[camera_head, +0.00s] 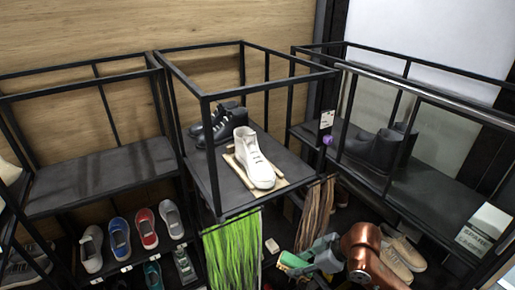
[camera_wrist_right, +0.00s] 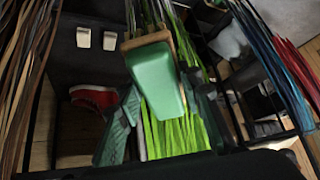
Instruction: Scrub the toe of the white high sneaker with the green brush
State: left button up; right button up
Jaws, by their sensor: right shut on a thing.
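The white high sneaker (camera_head: 253,163) stands upright on a light wooden board (camera_head: 278,183) on the middle shelf, toe toward the front. My right gripper (camera_head: 308,257) is below and to the right of that shelf, apart from the sneaker. It is shut on the green brush (camera_head: 290,260), which juts out to the left in the head view. In the right wrist view the brush (camera_wrist_right: 155,80) is a green block with a tan edge at its far end, between the teal fingers (camera_wrist_right: 165,122). The sneaker is not clear in the wrist view. My left gripper is not in view.
Black frame posts and rails surround the middle shelf (camera_head: 215,182). Dark shoes (camera_head: 215,122) stand behind the sneaker and dark boots (camera_head: 380,148) on the right shelf. Bright green laces (camera_head: 232,250) and brown laces (camera_head: 315,215) hang below the middle shelf.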

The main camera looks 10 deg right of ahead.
jog(key=shift+s+d+f, duration=0.1)
jog(key=shift+s+f, duration=0.05)
jog(key=shift+f, duration=0.05)
